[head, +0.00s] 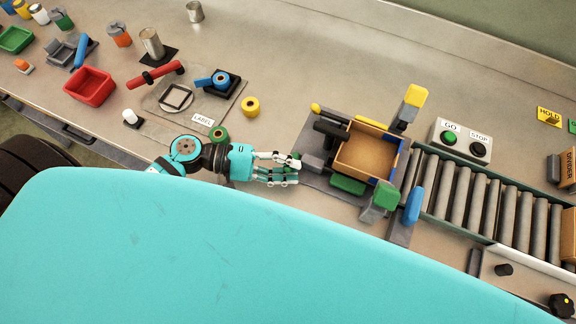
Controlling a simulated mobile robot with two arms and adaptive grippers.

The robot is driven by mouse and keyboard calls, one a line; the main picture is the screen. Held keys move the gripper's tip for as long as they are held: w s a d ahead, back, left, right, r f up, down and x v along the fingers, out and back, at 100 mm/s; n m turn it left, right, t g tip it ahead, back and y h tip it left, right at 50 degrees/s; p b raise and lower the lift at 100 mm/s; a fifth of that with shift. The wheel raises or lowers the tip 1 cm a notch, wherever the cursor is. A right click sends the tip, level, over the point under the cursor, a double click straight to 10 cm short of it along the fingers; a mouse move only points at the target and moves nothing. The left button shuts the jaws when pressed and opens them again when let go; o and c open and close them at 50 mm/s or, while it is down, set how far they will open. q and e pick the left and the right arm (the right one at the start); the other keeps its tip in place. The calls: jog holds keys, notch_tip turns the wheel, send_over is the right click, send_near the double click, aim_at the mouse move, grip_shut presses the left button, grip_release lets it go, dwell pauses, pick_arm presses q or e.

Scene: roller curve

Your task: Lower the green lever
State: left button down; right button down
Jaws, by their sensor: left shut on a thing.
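My left gripper (290,170) is at the left side of the box station, its two fingers pointing right. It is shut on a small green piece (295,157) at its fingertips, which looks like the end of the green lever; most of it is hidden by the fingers. A green bar (347,184) lies along the front side of the open cardboard box (366,153). A green block (385,197) stands at the box's front right corner. My right gripper is not in view.
A yellow knob (315,108) and a black cylinder (331,129) are behind the gripper. A roller conveyor (480,205) runs right from the box. The GO/STOP panel (461,141) stands behind it.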

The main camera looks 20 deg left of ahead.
pick_arm(q)
jog(key=shift+w+r, duration=0.15)
jog(key=shift+r, duration=0.05)
jog(key=c, duration=1.5)
grip_release()
jog(key=shift+f, duration=0.1)
jog(key=shift+a, duration=0.15)
jog(key=v, duration=1.1)
jog(key=shift+s+a, duration=0.25)
jog(key=shift+a, duration=0.1)
